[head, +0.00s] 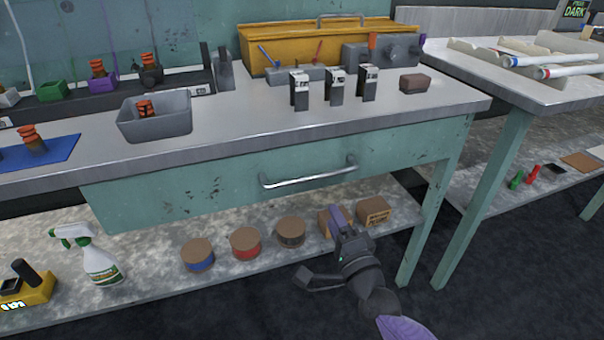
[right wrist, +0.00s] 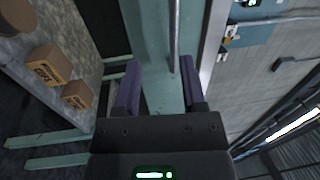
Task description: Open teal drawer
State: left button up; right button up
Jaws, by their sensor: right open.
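The teal drawer (head: 220,188) is under the grey worktop in the head view, and its front looks flush with the bench, so it appears shut. Its long silver bar handle (head: 310,175) runs across the front. My right gripper (head: 338,216) is below the handle, towards its right half, with purple fingers pointing up towards the drawer. In the right wrist view my right gripper (right wrist: 161,68) is open and empty. The handle (right wrist: 174,40) appears there between the fingers, nearer the right one. I cannot tell whether it touches. My left gripper is not in view.
On the worktop (head: 240,122) stand a grey bin (head: 155,118), several small black-and-white boxes and a yellow toolbox (head: 300,45). The lower shelf (head: 150,275) holds a spray bottle (head: 92,258), several spools and cardboard boxes (head: 374,211). A teal bench leg (head: 428,225) stands right of my gripper.

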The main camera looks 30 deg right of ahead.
aim_at(317, 174)
jog(key=shift+m+t, duration=0.3)
jog(key=shift+m, duration=0.1)
jog(key=x, duration=0.3)
jog(key=r+b+x, duration=0.1)
jog(key=x, duration=0.3)
jog(key=b+x, duration=0.1)
jog(key=x, duration=0.2)
jog(key=shift+d+r, duration=0.15)
jog(key=shift+r, duration=0.1)
jog(key=shift+w, duration=0.1)
jog(key=shift+c, duration=1.8)
grip_shut()
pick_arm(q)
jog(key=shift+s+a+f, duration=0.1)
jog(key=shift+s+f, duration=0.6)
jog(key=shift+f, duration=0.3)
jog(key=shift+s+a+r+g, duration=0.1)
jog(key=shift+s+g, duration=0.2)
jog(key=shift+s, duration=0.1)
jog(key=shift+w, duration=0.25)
